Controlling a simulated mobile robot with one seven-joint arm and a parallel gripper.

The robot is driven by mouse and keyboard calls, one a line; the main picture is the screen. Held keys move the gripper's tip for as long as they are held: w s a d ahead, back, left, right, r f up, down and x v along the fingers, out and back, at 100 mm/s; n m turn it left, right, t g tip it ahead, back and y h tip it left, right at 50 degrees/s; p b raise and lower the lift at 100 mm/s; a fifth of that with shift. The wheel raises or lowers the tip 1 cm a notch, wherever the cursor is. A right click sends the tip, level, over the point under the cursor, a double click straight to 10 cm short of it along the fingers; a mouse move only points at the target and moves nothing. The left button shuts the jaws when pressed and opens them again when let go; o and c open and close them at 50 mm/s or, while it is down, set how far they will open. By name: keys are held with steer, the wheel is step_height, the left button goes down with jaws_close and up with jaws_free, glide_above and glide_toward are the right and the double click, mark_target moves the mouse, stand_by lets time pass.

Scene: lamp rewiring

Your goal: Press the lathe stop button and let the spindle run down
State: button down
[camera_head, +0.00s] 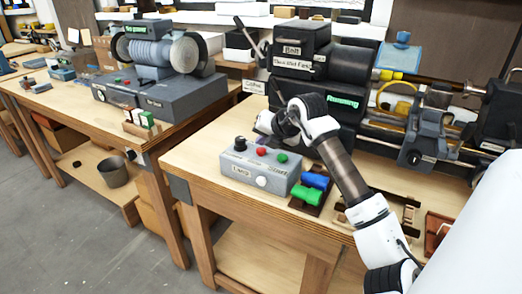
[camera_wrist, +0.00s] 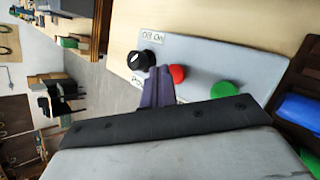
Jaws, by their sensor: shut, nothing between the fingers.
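The lathe (camera_head: 350,65) stands on the right bench. Its panel shows a green "Running" sign (camera_head: 343,102). A grey control box (camera_head: 238,172) sits at that bench's front left, with a black knob, a red button (camera_head: 261,152) and a green button (camera_head: 282,158). In the wrist view, my gripper (camera_wrist: 159,72) is shut and empty. Its fingertips lie between the black knob (camera_wrist: 140,60) and the red button (camera_wrist: 177,73), close beside the red one; I cannot tell whether they touch. The green button (camera_wrist: 224,89) is farther right. A label by the fingers is partly covered.
Blue (camera_head: 316,181) and green (camera_head: 306,195) pieces lie in a dark holder right of the box. A bench grinder (camera_head: 150,52) on a grey base stands on the left bench. A bucket (camera_head: 113,172) is on the lower shelf. The floor between the benches is open.

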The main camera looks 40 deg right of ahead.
mark_target(263, 151)
steer(key=shift+f, duration=0.3)
steer(key=shift+f+b, duration=0.6)
steer(key=shift+b, duration=0.2)
stand_by(0.4)
steer(key=shift+r, duration=0.15)
steer(key=shift+r+p, duration=0.45)
steer(key=shift+r, duration=0.4)
steer(key=shift+r+p, duration=1.15)
steer(key=shift+r, duration=1.4)
